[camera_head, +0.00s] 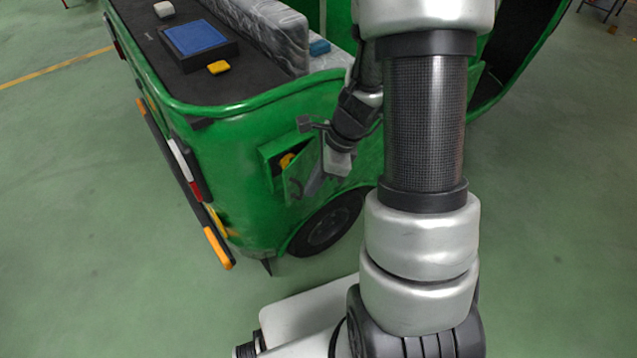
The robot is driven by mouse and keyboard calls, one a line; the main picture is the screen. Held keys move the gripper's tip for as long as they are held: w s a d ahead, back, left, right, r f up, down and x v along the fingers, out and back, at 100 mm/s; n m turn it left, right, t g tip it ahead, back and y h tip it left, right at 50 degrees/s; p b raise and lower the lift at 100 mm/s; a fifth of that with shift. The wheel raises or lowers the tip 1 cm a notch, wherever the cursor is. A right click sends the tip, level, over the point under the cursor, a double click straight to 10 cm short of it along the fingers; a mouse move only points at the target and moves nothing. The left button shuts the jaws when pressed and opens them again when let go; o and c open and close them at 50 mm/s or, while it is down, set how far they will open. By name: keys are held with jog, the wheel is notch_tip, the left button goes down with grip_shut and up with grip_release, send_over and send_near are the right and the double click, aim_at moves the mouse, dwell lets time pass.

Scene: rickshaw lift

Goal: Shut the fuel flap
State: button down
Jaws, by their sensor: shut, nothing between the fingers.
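The green fuel flap (301,172) stands open on the side of the green rickshaw (222,150), swung outward from its opening.
A black wheel (328,222) is below the flap. On the rickshaw's rear deck (150,45) are a blue-topped box (195,38), a yellow block (218,67) and a white piece (164,9). A grey patterned seat (262,30) is behind. Green floor is clear at the left.

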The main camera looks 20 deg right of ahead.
aim_at(294, 180)
jog(key=w+a+m, duration=0.1)
jog(key=a+m+t, duration=0.1)
jog(key=m, duration=0.1)
jog(key=shift+w+a+r+h+p, duration=0.1)
jog(key=shift+w+a+h+p, duration=0.2)
jog(key=shift+w+a, duration=0.6)
